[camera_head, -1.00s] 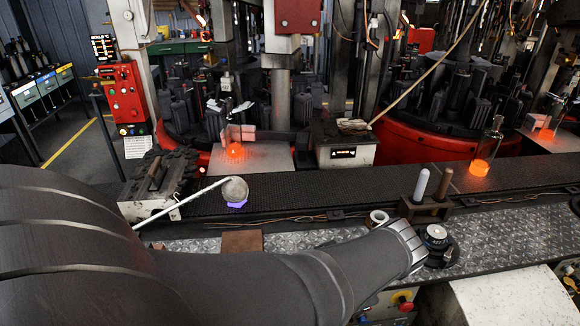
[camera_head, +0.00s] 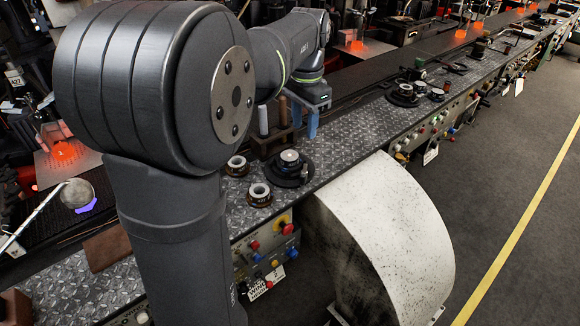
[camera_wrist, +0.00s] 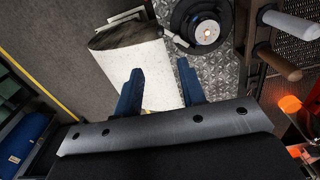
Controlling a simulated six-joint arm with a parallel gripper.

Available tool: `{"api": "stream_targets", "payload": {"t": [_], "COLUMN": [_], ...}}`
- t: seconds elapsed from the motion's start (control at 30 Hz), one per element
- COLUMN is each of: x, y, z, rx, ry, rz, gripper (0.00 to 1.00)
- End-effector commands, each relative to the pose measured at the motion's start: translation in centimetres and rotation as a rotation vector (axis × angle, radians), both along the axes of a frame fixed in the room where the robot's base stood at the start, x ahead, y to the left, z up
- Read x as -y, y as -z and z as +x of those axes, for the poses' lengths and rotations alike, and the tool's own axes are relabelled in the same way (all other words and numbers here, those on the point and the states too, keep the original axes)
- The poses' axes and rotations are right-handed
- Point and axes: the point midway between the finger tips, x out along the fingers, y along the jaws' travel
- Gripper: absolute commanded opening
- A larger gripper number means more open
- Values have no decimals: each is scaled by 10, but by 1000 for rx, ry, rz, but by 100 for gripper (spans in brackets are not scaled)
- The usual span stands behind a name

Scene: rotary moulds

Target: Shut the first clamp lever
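My gripper (camera_head: 305,120) has blue fingers and hangs over the metal bench in the head view, beside the wooden-handled holder. In the wrist view my gripper (camera_wrist: 160,88) shows its two blue fingers spread apart, with nothing between them. A black round fixture (camera_head: 291,172) with a silver-topped centre sits on the bench, nearer than my gripper. It also shows in the wrist view (camera_wrist: 222,12), beyond the fingers and apart from them. More black round fixtures (camera_head: 402,97) stand farther along the bench. I cannot tell which part is the first clamp lever or how it stands.
Two ring-shaped parts (camera_head: 259,194) lie near the closest fixture. A holder (camera_head: 265,145) with upright handles stands behind it. A white curved cover (camera_head: 375,230) bulges from the bench front. Glowing orange pieces (camera_head: 63,150) lie across the dark conveyor.

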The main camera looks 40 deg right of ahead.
Motion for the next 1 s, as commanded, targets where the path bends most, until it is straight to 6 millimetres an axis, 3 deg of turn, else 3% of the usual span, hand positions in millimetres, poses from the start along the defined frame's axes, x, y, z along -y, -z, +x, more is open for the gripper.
{"api": "stream_targets", "payload": {"t": [0.17, 0.7, 1.0], "x": [3, 1, 2], "y": [13, 127, 167], "z": [0, 0, 0], "rx": [-4, -4, -2], "ry": [4, 3, 3], "rz": [-2, 0, -2], "gripper": [37, 37, 37]}}
